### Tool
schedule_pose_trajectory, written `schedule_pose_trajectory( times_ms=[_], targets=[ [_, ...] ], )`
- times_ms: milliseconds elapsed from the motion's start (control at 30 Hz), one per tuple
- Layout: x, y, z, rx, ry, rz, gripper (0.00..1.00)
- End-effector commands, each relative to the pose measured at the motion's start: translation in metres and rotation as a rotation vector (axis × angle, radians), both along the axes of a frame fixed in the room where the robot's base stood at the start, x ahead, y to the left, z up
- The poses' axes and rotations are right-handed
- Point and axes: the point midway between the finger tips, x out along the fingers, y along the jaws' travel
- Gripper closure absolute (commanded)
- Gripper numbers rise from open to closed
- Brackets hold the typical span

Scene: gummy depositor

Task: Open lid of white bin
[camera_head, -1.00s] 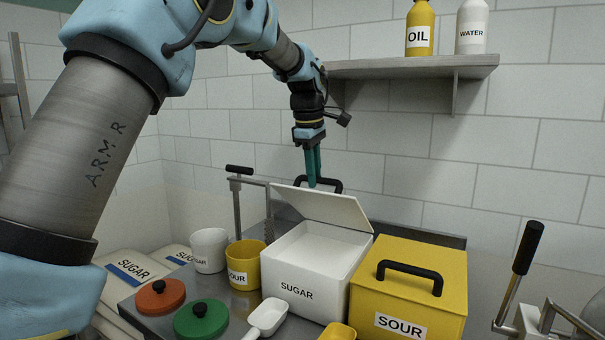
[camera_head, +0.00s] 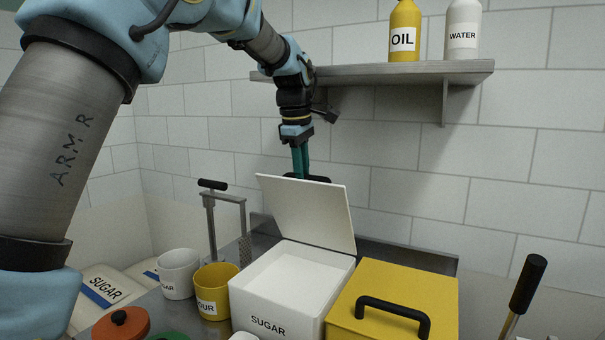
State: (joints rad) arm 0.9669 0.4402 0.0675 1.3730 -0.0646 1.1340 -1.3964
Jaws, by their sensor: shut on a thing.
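The white bin (camera_head: 275,319), labelled SUGAR, stands on the metal counter with its top open and white inside. Its white lid (camera_head: 308,212) is tilted up steeply, with its lower edge along the back of the bin. My gripper (camera_head: 301,173) is behind the lid's upper edge, its teal fingers pointing down. It is shut on the lid's black handle (camera_head: 319,179), which shows only in part above the lid edge; the fingertips are mostly hidden behind the lid.
A yellow bin (camera_head: 400,285) with a black handle, lid down, stands right of the white bin. A yellow cup (camera_head: 213,290) and white cup (camera_head: 178,272) stand left. A wall shelf (camera_head: 400,72) holds oil (camera_head: 404,30) and water (camera_head: 462,28) bottles.

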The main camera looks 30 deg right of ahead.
Motion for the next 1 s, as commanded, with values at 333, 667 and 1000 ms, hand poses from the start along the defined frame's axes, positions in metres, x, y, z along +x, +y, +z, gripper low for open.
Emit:
schedule_pose_trajectory(
  times_ms=[333,667,1000],
  targets=[
    [-0.001,0.000,-0.004,0.004,0.004,-0.001,0.56],
    [0.000,0.000,0.000,0.002,0.002,0.000,0.49],
    [-0.005,0.008,0.049,-0.002,-0.001,-0.001,0.49]
  ],
)
